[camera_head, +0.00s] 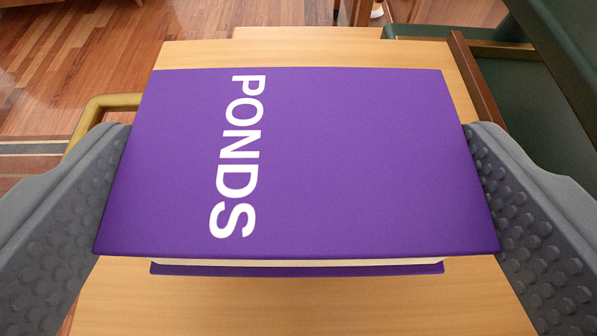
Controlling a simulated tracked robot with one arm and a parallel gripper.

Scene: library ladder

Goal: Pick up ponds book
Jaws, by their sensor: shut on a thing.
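The purple ponds book (330,165) fills the middle of the view, with "PONDS" in white letters running down its cover. Its cream page edge and the lower cover show at the near side. My gripper (298,205) has one grey, studded finger at the book's left side and one at its right side. The gripper is shut on the book. The book is over a light wooden surface (300,300); whether it touches that surface or is held above it, I cannot tell.
A brass-coloured rail (100,103) curves at the left. A dark green structure (525,95) with a brown wooden edge (480,80) stands at the right. Wooden floor (90,60) shows at the upper left, with a striped rug edge (35,148) below it.

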